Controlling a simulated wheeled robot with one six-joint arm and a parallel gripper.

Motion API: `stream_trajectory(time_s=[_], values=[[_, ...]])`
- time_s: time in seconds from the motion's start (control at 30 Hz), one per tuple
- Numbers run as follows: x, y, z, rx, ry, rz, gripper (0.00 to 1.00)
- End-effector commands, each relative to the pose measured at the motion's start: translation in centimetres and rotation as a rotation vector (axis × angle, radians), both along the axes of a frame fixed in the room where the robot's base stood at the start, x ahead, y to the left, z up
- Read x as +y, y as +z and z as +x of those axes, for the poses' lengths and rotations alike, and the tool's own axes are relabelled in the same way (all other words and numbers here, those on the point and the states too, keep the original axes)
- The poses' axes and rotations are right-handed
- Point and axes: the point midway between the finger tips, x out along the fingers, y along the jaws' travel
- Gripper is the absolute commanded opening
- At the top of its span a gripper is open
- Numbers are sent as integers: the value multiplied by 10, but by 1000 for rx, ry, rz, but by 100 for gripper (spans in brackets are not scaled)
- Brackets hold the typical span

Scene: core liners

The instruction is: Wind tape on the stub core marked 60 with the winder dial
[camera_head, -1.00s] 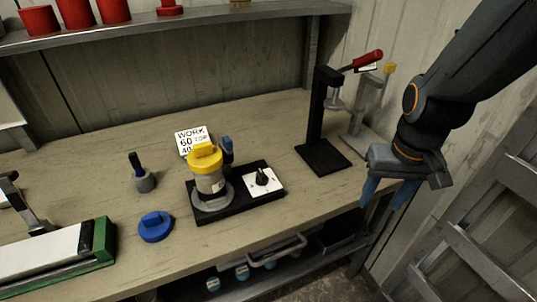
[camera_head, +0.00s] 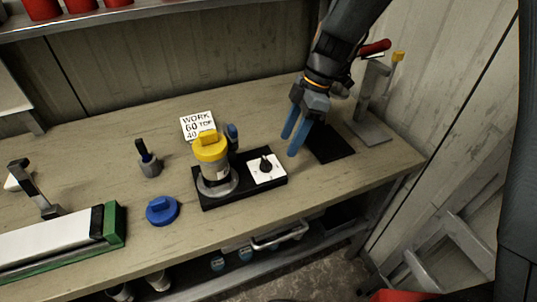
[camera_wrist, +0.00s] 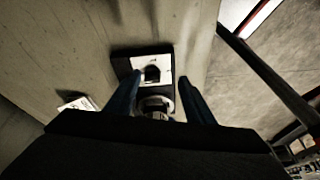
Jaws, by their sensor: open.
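The winder is a black base (camera_head: 228,193) on the bench. It carries a white dial plate with a black knob (camera_head: 265,165) at its right end. A grey cylindrical core (camera_head: 215,173) stands upright at its left end, topped by a yellow cap (camera_head: 209,147). I cannot read a mark on the core. A small blue-topped post (camera_head: 232,135) stands behind it. My gripper (camera_head: 294,134) is open and empty, above and to the right of the dial. In the wrist view the dial knob (camera_wrist: 152,73) shows between the fingers (camera_wrist: 158,92), beyond their tips.
A white card (camera_head: 197,125) reading WORK, 60 TOP, 40 leans behind the winder. A green-ended block (camera_head: 113,224) lies further left. A grey press stand (camera_head: 372,95) is at the right.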

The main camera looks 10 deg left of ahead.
Motion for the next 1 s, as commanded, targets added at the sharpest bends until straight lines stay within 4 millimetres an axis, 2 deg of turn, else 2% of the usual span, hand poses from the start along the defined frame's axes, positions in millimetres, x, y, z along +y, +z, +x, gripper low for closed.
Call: stream_trajectory(time_s=[0.1, 0.33, 0.7, 1.0], values=[[21, 1, 3, -17, 136, 49, 48], [36, -4, 4, -33, 232, 85, 48], [52, -51, -8, -30, 232, 83, 48], [59, -71, -10, -35, 229, 83, 48]])
